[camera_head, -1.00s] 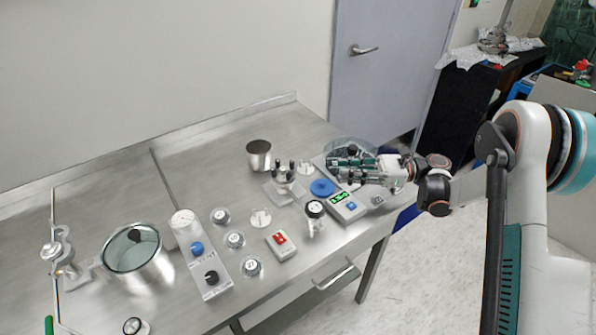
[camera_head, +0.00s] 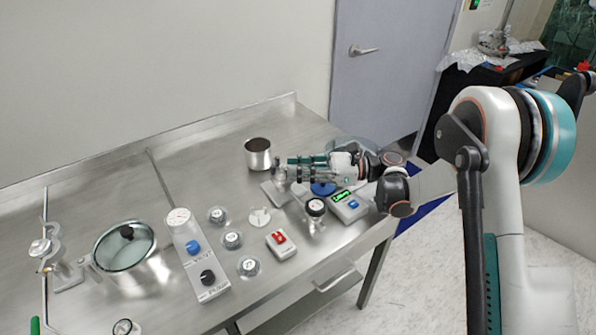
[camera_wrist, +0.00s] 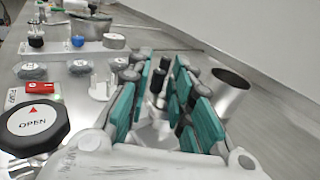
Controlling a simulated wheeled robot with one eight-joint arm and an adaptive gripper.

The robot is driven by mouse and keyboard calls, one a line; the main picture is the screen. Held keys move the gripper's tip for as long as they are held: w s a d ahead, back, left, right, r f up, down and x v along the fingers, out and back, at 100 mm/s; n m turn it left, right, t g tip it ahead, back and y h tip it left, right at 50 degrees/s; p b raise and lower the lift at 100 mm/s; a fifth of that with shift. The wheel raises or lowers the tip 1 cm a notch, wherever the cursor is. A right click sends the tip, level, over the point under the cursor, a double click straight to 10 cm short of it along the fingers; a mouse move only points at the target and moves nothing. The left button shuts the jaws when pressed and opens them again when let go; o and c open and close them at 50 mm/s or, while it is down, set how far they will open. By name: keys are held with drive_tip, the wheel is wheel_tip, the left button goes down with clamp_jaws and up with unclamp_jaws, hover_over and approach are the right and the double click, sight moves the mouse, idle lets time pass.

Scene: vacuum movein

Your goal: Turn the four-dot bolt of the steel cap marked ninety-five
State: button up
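A steel fixture with black-topped posts stands on a flat base plate (camera_head: 274,193) at the middle of the bench, mostly hidden behind my gripper in the head view. In the wrist view a black-topped post (camera_wrist: 158,80) shows between the fingers. I cannot read a ninety-five or see four dots on it. My gripper (camera_head: 284,172) lies level at the fixture, pointing left. In the wrist view my gripper (camera_wrist: 168,85) has its teal finger pads apart, around the post with a gap; contact cannot be told.
A steel cup (camera_head: 258,156) stands just behind the fixture. A blue disc (camera_head: 322,188), a green-display meter (camera_head: 347,206), a black-topped gauge (camera_head: 315,208) and a red-switch box (camera_head: 281,243) stand nearby. Several small round caps (camera_head: 232,240) and a glass-lidded pot (camera_head: 125,250) are further left.

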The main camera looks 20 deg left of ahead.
clamp_jaws()
drive_tip(key=shift+t, duration=0.3)
drive_tip(key=shift+s+m+t+b, duration=0.3)
drive_tip(key=shift+m+t, duration=0.65)
drive_tip(key=shift+t, duration=0.45)
drive_tip(key=shift+s+m+t+b, duration=0.15)
drive_tip(key=shift+m+t+b, duration=0.15)
drive_tip(key=shift+m+t, duration=0.9)
drive_tip(key=shift+s+m+t+b, duration=0.3)
drive_tip(key=shift+m+t, duration=0.45)
drive_tip(key=shift+t, duration=0.85)
drive_tip(key=shift+w, duration=0.1)
unclamp_jaws()
